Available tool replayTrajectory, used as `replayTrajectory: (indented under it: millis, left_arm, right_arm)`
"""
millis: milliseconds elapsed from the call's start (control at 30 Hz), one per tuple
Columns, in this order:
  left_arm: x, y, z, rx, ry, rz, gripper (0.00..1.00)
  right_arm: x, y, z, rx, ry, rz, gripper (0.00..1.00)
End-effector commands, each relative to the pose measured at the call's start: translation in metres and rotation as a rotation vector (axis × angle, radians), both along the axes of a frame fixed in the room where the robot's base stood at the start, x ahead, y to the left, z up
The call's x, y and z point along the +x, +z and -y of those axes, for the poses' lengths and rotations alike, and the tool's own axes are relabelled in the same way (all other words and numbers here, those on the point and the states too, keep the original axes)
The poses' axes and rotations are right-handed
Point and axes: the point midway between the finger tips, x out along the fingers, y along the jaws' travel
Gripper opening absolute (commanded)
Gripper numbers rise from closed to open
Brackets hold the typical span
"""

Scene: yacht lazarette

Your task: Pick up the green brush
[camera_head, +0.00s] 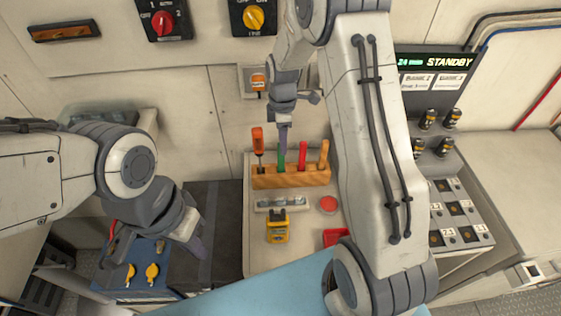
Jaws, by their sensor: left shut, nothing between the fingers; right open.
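The green brush (281,161) stands upright in a wooden rack (290,181) on the light worktop, in the head view. Only its green handle shows, and its upper end is partly hidden by my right gripper. My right gripper (283,146) points down at the top of the handle, its fingers seen edge-on. It is open, and I cannot tell whether the fingers are around the handle or just above it. My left gripper (203,250) is shut and empty at the lower left, well away from the rack, above the dark surface by the blue box.
An orange screwdriver (257,141), a red-handled tool (303,156) and an orange-handled tool (323,155) share the rack. A yellow meter (277,227), a metal tray (281,203) and a red disc (328,205) lie in front. A blue box (140,278) with yellow knobs stands lower left.

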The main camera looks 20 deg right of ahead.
Motion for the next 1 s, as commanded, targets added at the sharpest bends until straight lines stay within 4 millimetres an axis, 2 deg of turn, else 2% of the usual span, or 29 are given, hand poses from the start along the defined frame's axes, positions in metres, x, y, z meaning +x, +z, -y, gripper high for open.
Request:
replayTrajectory:
  millis: [267, 400, 533, 833, 967, 1000]
  left_arm:
    - [0.0, 0.014, 0.0, 0.0, 0.0, 0.0, 0.0]
    - [0.0, 0.028, 0.0, 0.0, -0.003, 0.0, 0.0]
    - [0.0, 0.03, 0.0, 0.0, -0.004, 0.0, 0.0]
    - [0.0, 0.03, 0.0, 0.0, -0.004, 0.0, 0.0]
    - [0.0, 0.03, 0.0, 0.0, -0.004, 0.0, 0.0]
    - [0.0, 0.03, 0.0, 0.0, -0.004, 0.0, 0.0]
  right_arm:
    - [-0.002, -0.022, -0.003, 0.0, -0.001, -0.005, 0.55]
    - [-0.004, -0.042, -0.006, 0.0, -0.001, -0.005, 0.55]
    - [-0.003, -0.059, -0.005, 0.001, -0.003, -0.002, 0.55]
    - [-0.002, -0.064, -0.005, 0.0, -0.003, 0.002, 0.55]
    - [-0.002, -0.064, -0.005, 0.0, -0.003, 0.002, 0.05]
    - [-0.002, -0.064, -0.005, 0.0, -0.003, 0.002, 0.0]
